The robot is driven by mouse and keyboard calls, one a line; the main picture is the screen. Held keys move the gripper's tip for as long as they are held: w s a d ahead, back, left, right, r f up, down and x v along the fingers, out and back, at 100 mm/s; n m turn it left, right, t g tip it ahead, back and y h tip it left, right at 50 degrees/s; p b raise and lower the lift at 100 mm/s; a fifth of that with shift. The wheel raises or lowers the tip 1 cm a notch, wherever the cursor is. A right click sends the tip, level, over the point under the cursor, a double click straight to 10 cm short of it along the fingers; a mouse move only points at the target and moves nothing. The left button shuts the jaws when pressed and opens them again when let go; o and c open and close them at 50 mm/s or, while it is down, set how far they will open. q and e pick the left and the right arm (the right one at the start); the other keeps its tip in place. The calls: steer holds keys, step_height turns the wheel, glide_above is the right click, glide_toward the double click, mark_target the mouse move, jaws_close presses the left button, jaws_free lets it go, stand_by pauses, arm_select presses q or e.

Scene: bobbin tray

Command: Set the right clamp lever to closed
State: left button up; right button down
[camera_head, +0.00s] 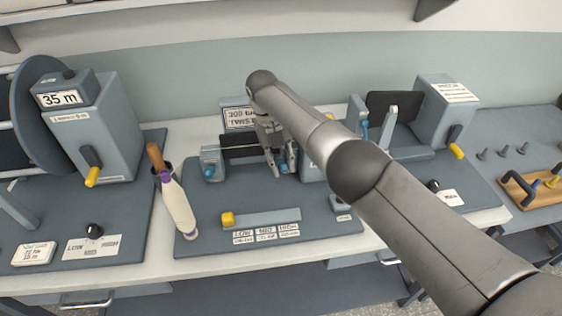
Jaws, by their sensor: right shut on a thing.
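The middle station has a grey base plate (300,215) with a left clamp (211,157) and its blue-tipped lever (209,171). A thin light rod or wire (243,147) runs from the left clamp towards the right clamp block (312,168). My right gripper (279,168) reaches down beside the right clamp block and is shut on the right clamp lever. The fingers and my arm cover most of that lever, so its angle cannot be told. My left gripper is not in view.
A yellow-knobbed slider (228,219) sits in front, above printed labels. A grey machine reading 35 m (105,125) is further left. Another grey station (440,110) and a wooden tool board (535,188) are at the right.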

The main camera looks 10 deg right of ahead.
steer(key=shift+f, duration=0.1)
steer(key=c, duration=1.3)
jaws_free()
steer(key=v, duration=0.7)
steer(key=shift+r, duration=0.25)
